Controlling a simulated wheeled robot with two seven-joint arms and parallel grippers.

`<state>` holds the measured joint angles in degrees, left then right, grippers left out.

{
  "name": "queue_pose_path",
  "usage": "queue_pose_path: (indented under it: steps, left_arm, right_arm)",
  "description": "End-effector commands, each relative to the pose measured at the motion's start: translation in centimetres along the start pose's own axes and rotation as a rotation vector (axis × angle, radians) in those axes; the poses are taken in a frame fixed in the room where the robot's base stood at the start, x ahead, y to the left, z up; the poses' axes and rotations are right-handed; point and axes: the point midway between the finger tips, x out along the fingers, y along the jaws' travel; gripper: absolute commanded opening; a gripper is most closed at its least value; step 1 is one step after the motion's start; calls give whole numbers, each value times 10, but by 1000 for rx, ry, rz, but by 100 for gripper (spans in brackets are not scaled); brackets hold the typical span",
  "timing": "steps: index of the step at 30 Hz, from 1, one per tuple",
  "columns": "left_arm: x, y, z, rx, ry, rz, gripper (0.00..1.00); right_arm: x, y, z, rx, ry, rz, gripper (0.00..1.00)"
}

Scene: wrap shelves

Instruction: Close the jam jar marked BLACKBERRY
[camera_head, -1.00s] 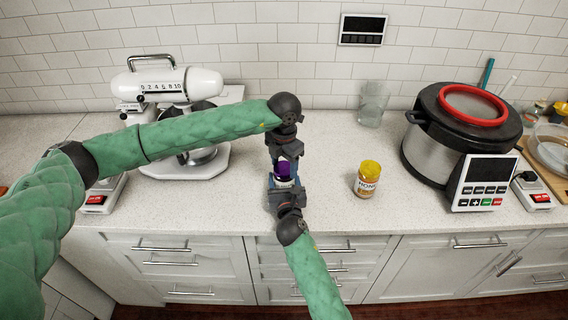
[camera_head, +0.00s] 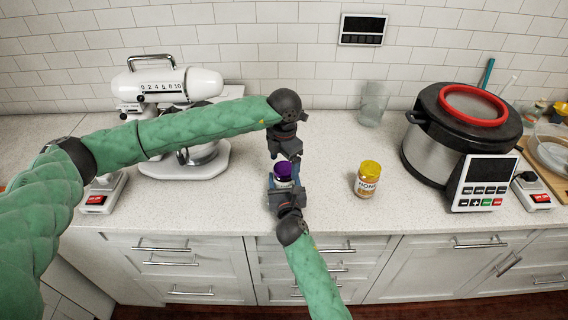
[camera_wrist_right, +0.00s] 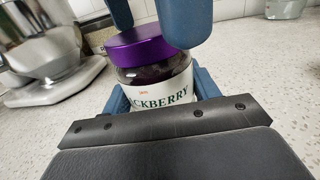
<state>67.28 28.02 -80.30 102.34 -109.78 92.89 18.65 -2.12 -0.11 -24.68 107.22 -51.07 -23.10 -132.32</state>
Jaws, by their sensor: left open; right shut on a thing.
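The BLACKBERRY jar (camera_wrist_right: 158,94) has a dark filling and a white label, of which "CKBERRY" shows in the right wrist view. Its purple lid (camera_wrist_right: 140,46) sits on top of the jar; I cannot tell how tight it is. In the head view the lid (camera_head: 283,170) shows between my two grippers. My right gripper (camera_head: 284,189) is shut around the jar from the front, hiding much of it. My left gripper (camera_head: 286,161) is open just above the lid. Its blue fingers also show at the top of the right wrist view (camera_wrist_right: 152,25), apart from each other.
A yellow-lidded honey jar (camera_head: 367,179) stands to the right on the counter. A white stand mixer (camera_head: 165,85) is at the left and a large cooker (camera_head: 440,140) at the right. A glass (camera_head: 373,104) stands behind. The counter between is clear.

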Motion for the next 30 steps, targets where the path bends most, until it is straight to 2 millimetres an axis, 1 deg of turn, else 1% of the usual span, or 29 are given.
queue_pose_path:
  steps: [9, 12, 15, 18, 21, 30]
  left_arm:
    - [-59, 0, 0, 1, -2, 1, 85]
    - [-77, 1, 1, 0, -3, 1, 85]
    - [-90, 1, 0, -1, -1, 1, 85]
    - [-101, 1, 0, 0, -1, 0, 85]
    - [-107, 1, 0, 0, -1, -1, 85]
    - [-110, 1, 0, 0, 0, -1, 85]
  right_arm:
    - [0, 0, -1, 0, 1, 0, 0]
    - [0, 0, -1, 0, 1, 0, 0]
    - [0, 0, -1, 0, 1, 0, 0]
    - [0, 0, -1, 0, 1, 0, 0]
    - [0, 0, -1, 0, 1, 0, 0]
    - [0, 0, -1, 0, 1, 0, 0]
